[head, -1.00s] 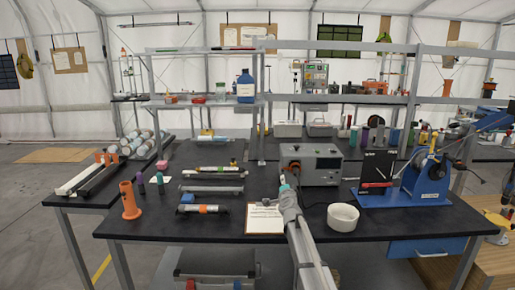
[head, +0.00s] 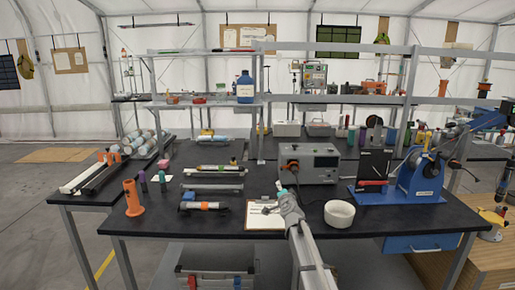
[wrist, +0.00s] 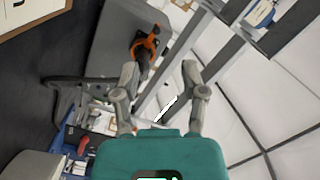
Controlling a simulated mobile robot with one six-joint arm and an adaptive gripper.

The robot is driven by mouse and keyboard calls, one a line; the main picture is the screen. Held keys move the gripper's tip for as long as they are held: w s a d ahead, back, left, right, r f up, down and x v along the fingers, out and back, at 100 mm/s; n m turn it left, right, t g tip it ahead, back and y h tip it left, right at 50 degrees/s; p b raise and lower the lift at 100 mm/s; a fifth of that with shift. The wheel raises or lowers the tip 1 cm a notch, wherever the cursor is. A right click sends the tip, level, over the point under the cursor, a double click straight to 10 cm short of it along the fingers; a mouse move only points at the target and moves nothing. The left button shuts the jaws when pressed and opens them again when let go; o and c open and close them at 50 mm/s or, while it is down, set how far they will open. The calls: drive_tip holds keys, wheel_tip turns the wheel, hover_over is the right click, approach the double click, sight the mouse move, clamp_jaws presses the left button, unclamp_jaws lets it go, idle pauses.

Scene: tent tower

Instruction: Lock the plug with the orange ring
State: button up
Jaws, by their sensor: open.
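The plug with the orange ring (wrist: 147,45) shows in the wrist view, standing out from the face of a grey instrument box (wrist: 108,38). Its body looks dark, and the ring goes around it. Whether the ring is turned to a locked position cannot be told. In the head view my gripper (head: 281,187) is in front of the box's left side.
A blue stand (head: 416,185) is farther right. An orange tube holder (head: 132,198) stands at the left. Bare bench top (head: 400,222) shows at the front right.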

drive_tip(key=s+n+g+y, duration=0.1)
drive_tip(key=s, duration=0.1)
drive_tip(key=s+a+f+n+g+y+p, duration=0.1)
drive_tip(key=s+n, duration=0.1)
drive_tip(key=s, duration=0.1)
drive_tip(key=s+a+f+n+g+p, duration=0.1)
drive_tip(key=s, duration=0.1)
drive_tip(key=shift+s+n+g+y, duration=0.25)
drive_tip(key=shift+n+g+y, duration=0.05)
drive_tip(key=shift+y, duration=0.1)
drive_tip(key=s+d+f+n+g+h+p, duration=0.1)
drive_tip(key=s+d+f+n+g+p, duration=0.1)
drive_tip(key=s, duration=0.9)
drive_tip(key=s+d+f+n+g+h+p, duration=0.1)
drive_tip(key=s+d+f+g+h+p, duration=0.1)
drive_tip(key=s+g, duration=0.5)
drive_tip(key=s+d+f+n+g+h+p, duration=0.1)
drive_tip(key=s+d+g, duration=0.4)
drive_tip(key=s, duration=1.2)
drive_tip(key=shift+d+f+n+h+p, duration=0.15)
drive_tip(key=shift+f+n+h+p, duration=0.15)
drive_tip(key=shift+f+n+p, duration=0.7)
drive_tip(key=shift+s+r, duration=0.1)
drive_tip(key=shift+r, duration=0.2)
